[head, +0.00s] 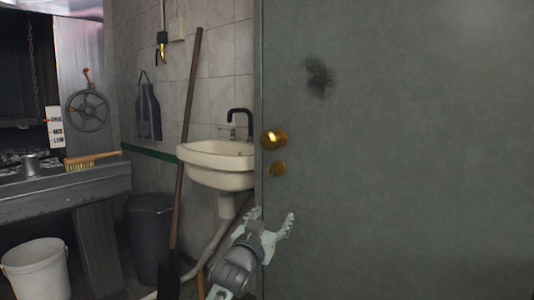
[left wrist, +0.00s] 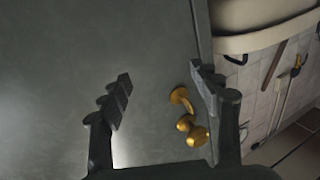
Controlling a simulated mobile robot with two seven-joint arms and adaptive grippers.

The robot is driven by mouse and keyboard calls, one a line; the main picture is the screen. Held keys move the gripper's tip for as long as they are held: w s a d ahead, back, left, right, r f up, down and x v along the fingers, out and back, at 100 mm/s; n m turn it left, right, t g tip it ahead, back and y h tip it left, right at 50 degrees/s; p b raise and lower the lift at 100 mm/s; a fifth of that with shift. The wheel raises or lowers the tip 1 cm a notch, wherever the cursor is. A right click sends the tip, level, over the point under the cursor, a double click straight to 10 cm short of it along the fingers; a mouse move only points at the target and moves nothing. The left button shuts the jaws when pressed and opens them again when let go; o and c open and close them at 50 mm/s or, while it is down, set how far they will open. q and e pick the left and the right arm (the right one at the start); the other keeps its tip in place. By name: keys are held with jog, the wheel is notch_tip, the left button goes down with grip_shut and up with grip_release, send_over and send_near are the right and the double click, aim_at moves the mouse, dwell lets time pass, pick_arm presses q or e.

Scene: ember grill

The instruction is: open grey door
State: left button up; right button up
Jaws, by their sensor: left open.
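The grey door (head: 400,170) fills the right half of the head view and appears shut. A round brass knob (head: 274,138) sits near its left edge, with a smaller brass fitting (head: 277,168) below it. My left gripper (head: 272,216) is open and empty, below both fittings near the door's left edge. In the left wrist view the open fingers (left wrist: 165,88) are spread in front of the grey door (left wrist: 80,60). Brass hardware (left wrist: 194,131) shows there close to the right finger, and I cannot tell whether they touch. My right gripper is not in view.
A cream sink (head: 217,164) with a black tap is left of the door. A long pole (head: 188,120) leans on the tiled wall. A dark bin (head: 150,235), a white bucket (head: 36,270) and a metal counter (head: 70,200) stand further left.

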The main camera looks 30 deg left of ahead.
aim_at(267, 143)
pick_arm(q)
notch_tip(267, 143, up, 16)
jog(key=s+a+n+t+y, duration=0.1)
jog(key=s+a+t+y, duration=0.1)
jog(key=t, duration=0.2)
jog(key=x, duration=0.6)
jog(key=shift+w+a+f, duration=0.2)
jog(key=shift+w+a, duration=0.05)
jog(key=shift+w, duration=0.05)
jog(key=shift+w+a+r, duration=0.15)
jog(key=shift+w, duration=0.4)
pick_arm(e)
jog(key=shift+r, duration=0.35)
pick_arm(q)
grip_shut()
